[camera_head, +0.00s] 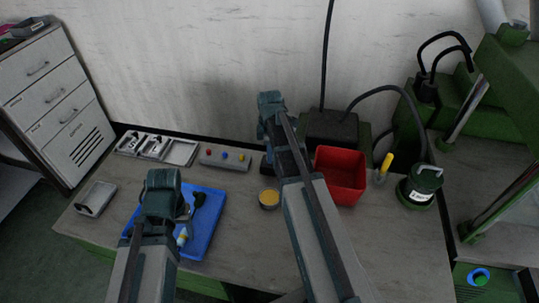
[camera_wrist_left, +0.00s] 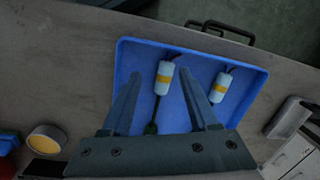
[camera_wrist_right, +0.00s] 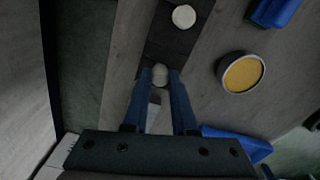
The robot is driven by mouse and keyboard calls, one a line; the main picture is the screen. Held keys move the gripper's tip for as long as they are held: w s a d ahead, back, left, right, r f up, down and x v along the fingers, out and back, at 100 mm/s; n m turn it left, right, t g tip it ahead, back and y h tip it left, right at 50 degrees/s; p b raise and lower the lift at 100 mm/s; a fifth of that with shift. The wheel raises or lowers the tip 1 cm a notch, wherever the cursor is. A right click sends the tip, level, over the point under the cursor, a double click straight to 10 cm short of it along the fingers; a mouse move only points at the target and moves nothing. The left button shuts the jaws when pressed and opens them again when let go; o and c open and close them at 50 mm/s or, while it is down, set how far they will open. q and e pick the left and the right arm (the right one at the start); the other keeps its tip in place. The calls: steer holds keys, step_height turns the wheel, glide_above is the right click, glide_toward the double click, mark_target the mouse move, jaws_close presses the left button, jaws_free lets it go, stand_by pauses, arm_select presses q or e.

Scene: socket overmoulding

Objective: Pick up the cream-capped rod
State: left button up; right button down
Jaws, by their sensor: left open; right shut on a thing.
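My right gripper (camera_wrist_right: 160,88) is shut on the cream-capped rod (camera_wrist_right: 160,70), whose rounded pale cap shows between the fingertips in the right wrist view. The rest of the rod is mostly hidden by the fingers. A second round cream top (camera_wrist_right: 183,16) stands apart on the dark strip beyond it. In the head view my right arm covers much of this spot. My left gripper (camera_wrist_left: 160,88) is open and empty over the blue tray (camera_head: 208,238). A white cylinder with a yellow band (camera_wrist_left: 165,78) shows between its fingers, in the tray.
A second banded cylinder (camera_wrist_left: 221,87) lies in the tray. A round tin with yellow contents (camera_head: 269,199) stands beside my right arm. A red bin (camera_head: 341,176), a yellow-handled tool (camera_head: 384,167) and a green pot (camera_head: 419,188) are to the right. A button box (camera_head: 225,159) is behind.

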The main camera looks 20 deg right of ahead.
step_height(320, 180, up, 10)
steer(key=p, duration=0.9)
steer(key=shift+f, duration=0.2)
